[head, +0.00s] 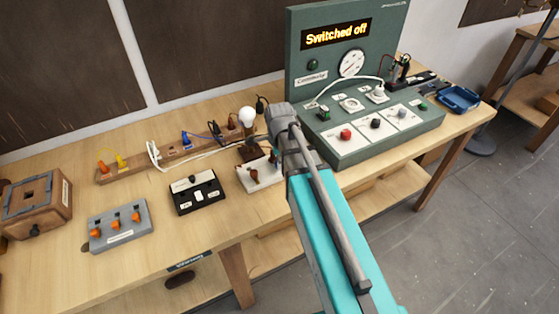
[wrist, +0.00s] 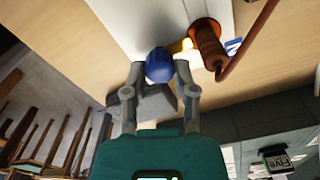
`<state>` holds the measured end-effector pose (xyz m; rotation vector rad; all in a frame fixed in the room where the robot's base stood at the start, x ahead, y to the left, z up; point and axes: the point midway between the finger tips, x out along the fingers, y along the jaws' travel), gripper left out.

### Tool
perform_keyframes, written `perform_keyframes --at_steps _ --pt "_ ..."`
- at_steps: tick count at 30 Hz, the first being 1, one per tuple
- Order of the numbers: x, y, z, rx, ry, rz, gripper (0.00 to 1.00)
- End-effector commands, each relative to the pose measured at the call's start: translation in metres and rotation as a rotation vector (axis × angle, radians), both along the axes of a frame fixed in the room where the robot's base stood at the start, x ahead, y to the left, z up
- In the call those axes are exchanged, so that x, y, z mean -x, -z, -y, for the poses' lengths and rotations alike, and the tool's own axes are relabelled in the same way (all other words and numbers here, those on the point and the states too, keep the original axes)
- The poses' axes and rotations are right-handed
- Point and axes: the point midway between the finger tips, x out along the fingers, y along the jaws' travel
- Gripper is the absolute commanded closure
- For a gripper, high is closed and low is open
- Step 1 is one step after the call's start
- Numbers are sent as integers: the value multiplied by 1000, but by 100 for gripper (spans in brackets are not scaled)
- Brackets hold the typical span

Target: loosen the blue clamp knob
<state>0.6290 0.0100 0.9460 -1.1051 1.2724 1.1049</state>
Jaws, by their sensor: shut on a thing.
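The blue clamp knob (wrist: 159,65) sits between the fingertips of my gripper (wrist: 160,72) in the wrist view. The two fingers touch it from both sides, and my gripper is shut on it. Next to it is a brown lamp part (wrist: 208,45) with a dark red cord, over a white plate (wrist: 125,22). In the head view, my arm covers the knob and the fingers. The lamp's white base (head: 262,183) shows just left of my arm, with a white bulb (head: 247,116) near it.
A green control panel (head: 345,150), its display reading "Switched off", stands close to the right of my arm. A black switch box (head: 197,192), a grey box with orange levers (head: 120,228) and a wooden box (head: 37,205) stand to the left. A blue tray (head: 458,98) lies far right.

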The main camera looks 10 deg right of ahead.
Motion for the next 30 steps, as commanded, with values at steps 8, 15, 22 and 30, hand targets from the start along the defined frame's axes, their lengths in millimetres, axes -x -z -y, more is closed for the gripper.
perform_keyframes --at_steps 8,15,22,30 --pt "0 0 0 0 -159 0 100" --pt "-1 0 0 0 -369 0 100" --pt "-1 0 0 0 -587 0 100" --pt "-2 0 -1 0 -844 0 100"
